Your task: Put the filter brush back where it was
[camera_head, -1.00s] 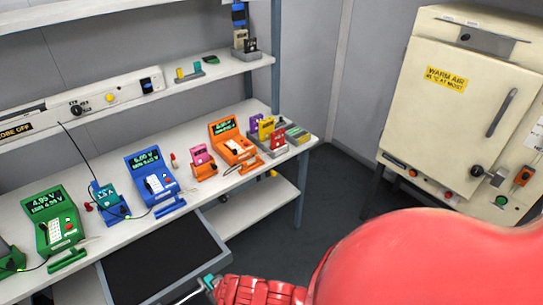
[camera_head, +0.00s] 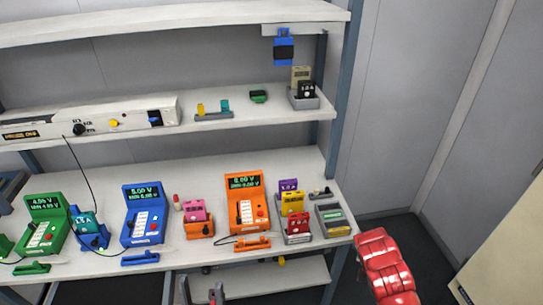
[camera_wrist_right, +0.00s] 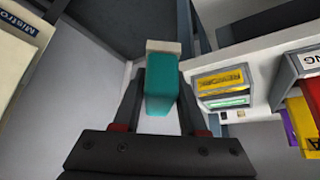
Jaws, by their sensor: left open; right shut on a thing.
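A teal block-shaped piece with a pale end, which I take to be the filter brush (camera_wrist_right: 158,88), is between the two dark fingers of my right gripper (camera_wrist_right: 160,105) in the right wrist view. The gripper is shut on it. In the head view only my red right arm (camera_head: 386,268) shows, just right of the bench's end; its gripper and the brush are not in view there. My left gripper (camera_head: 202,291) is at the bottom of the head view, open and empty, in front of the bench edge.
The bench (camera_head: 110,263) holds green, blue and orange (camera_head: 247,203) testers and coloured pouch cells. A grey box (camera_head: 333,220) stands at its right end and also shows in the wrist view (camera_wrist_right: 222,88). The upper shelf holds a small rack (camera_head: 213,116). A cream cabinet (camera_head: 510,260) is at right.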

